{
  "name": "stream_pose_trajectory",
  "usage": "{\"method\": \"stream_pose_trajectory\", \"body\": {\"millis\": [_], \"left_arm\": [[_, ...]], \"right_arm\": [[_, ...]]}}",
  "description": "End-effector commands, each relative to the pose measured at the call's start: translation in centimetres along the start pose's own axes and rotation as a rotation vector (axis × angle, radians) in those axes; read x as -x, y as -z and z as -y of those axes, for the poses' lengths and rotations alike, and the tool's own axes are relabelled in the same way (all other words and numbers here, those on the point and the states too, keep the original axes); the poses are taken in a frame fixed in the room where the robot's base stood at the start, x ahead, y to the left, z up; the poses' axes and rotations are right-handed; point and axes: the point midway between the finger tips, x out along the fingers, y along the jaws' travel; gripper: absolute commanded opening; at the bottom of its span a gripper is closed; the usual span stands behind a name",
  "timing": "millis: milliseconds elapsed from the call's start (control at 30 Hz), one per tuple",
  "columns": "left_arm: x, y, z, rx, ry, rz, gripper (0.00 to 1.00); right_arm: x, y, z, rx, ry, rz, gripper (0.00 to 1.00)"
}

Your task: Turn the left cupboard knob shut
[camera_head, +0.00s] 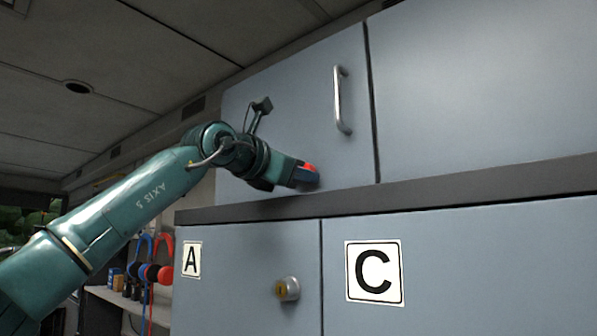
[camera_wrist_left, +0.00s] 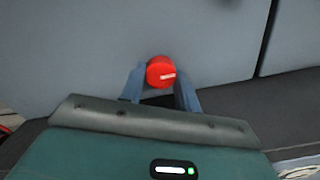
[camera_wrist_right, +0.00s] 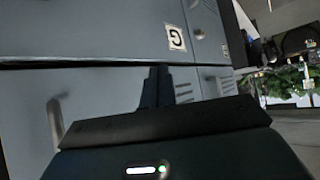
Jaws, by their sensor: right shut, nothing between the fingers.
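A round red knob (camera_wrist_left: 160,72) is on or just in front of the grey-blue upper cupboard door (camera_head: 290,110), near its lower edge. In the head view, only a bit of the red knob (camera_head: 309,167) shows past my gripper. My left gripper (camera_head: 306,174) is at the knob. In the left wrist view, the fingers of my left gripper (camera_wrist_left: 160,90) lie on either side of the knob, close to it; whether they press on it is unclear. My right gripper (camera_wrist_right: 160,75) is shut and empty, in front of grey panels.
The upper door has a vertical metal handle (camera_head: 342,100). A dark ledge (camera_head: 440,192) runs below it. Lower doors carry labels A (camera_head: 192,260) and C (camera_head: 375,272), with a silver and yellow lock knob (camera_head: 287,289) between them. Headsets (camera_head: 150,272) hang at the lower left.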

Motion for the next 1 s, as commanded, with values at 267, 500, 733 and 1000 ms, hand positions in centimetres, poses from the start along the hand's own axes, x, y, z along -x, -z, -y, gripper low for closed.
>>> {"method": "stream_pose_trajectory", "body": {"millis": [267, 500, 733, 1000], "left_arm": [[0.04, -0.03, -0.06, 0.000, -0.001, 0.001, 0.10], [0.04, -0.02, -0.02, 0.029, -0.001, 0.001, 0.10], [0.03, 0.04, 0.06, 0.147, -0.001, 0.001, 0.10], [0.04, -0.01, 0.12, 0.352, 0.000, 0.002, 0.10]], "right_arm": [[0.11, 0.07, 0.06, 0.000, 0.001, -0.002, 0.00], [0.07, 0.15, 0.06, -0.001, 0.001, -0.006, 0.00], [-0.15, -0.15, 0.07, -0.003, 0.001, -0.007, 0.00], [-0.35, -0.48, 0.08, -0.008, 0.001, -0.011, 0.00]]}}
